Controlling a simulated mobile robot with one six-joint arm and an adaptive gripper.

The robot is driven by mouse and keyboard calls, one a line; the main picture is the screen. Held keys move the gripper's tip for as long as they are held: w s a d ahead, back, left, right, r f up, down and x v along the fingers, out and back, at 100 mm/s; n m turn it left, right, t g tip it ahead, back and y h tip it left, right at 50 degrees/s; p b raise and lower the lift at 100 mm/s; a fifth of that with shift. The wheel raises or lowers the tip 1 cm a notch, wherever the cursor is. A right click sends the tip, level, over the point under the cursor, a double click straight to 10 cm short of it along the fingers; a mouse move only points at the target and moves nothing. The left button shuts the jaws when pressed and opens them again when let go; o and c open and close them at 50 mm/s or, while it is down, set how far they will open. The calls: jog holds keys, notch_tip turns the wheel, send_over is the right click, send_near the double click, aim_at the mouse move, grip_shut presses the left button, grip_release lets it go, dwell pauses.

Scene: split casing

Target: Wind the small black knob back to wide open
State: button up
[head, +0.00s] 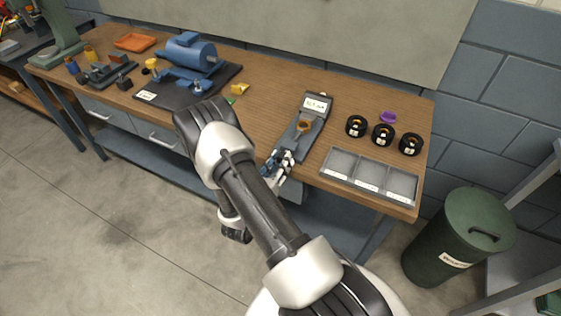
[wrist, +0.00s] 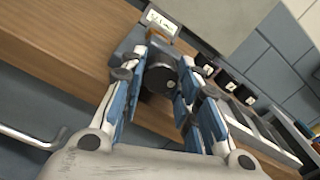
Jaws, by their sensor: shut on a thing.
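The small black knob (wrist: 160,79) sits between my gripper's two fingers in the wrist view. My gripper (wrist: 158,88) is shut on it, one blue-grey finger on each side. In the head view my gripper (head: 284,158) is at the near end of a grey gauge-like fixture (head: 296,143), at the bench's front edge, and the knob cannot be made out there. The fixture carries a brass-coloured part (head: 304,126) and a small display (head: 316,103) at its far end. The display's reading is too small to be sure of, and the fixture's opening cannot be judged.
Several black rings (head: 383,134) and a purple piece (head: 388,117) lie right of the fixture. A grey compartment tray (head: 344,160) is at the front right. A blue motor-like casing (head: 187,53) on a dark mat stands left. A green bin (head: 466,222) stands on the floor.

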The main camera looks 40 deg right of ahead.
jog(key=o, duration=1.1)
jog(key=v, duration=1.2)
